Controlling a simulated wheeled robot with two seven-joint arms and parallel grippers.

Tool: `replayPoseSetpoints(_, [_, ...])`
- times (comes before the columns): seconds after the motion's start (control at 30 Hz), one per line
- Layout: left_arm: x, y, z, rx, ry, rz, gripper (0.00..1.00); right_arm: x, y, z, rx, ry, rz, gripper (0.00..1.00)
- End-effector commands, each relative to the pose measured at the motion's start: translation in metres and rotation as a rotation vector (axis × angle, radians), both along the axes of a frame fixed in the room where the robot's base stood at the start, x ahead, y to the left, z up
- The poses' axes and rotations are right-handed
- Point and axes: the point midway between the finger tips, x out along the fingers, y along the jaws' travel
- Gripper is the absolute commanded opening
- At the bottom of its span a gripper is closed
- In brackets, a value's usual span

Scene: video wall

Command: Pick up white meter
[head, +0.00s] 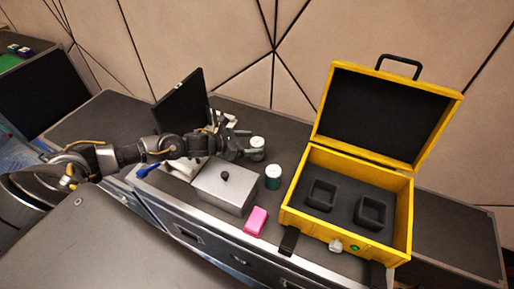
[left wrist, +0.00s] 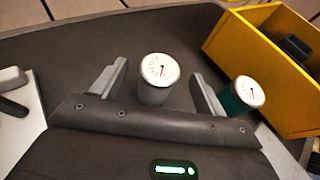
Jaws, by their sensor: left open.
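The white meter (head: 257,146) is a small upright cylinder with a round dial, standing on the dark counter. In the left wrist view the white meter (left wrist: 157,78) stands between the two spread fingers of my left gripper (left wrist: 155,85). In the head view my left gripper (head: 250,148) reaches in from the left at the meter and is open; I cannot tell whether a finger touches it. A green meter (head: 273,177) with a white dial top stands just right of it, and shows outside the right finger in the left wrist view (left wrist: 242,95). My right gripper is not in view.
An open yellow case (head: 291,220) with dark foam and two square holders stands on the right. A grey metal box (head: 226,188) with a black knob and a pink block (head: 256,221) are near the front edge. A black screen (head: 181,103) stands behind my left arm.

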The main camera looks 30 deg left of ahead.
Motion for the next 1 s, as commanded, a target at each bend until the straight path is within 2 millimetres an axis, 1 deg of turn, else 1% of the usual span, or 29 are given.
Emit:
replayPoseSetpoints(0.03, [0.007,-0.005,0.001,-0.002,-0.001,0.002,0.73,0.000,-0.002,0.008,-0.002,0.001,0.001,0.36])
replayPoseSetpoints(0.2, [0.021,-0.016,-0.010,0.000,0.000,0.000,0.73,0.000,-0.006,0.010,-0.007,0.002,0.001,0.36])
replayPoseSetpoints(0.47, [0.023,-0.017,-0.013,0.001,-0.001,0.000,0.73,0.000,-0.007,0.010,-0.009,0.001,0.002,0.36])
replayPoseSetpoints(0.5, [0.023,-0.017,-0.013,0.001,-0.001,0.000,0.72,0.000,-0.007,0.010,-0.009,0.002,0.002,0.36])
replayPoseSetpoints(0.9, [0.023,-0.017,-0.013,0.001,-0.001,0.000,0.21,0.000,-0.006,0.010,-0.008,0.001,0.001,0.36])
replayPoseSetpoints(1.0, [0.023,-0.017,-0.012,0.000,-0.002,0.001,0.21,0.000,-0.004,0.010,-0.005,0.001,0.001,0.36])
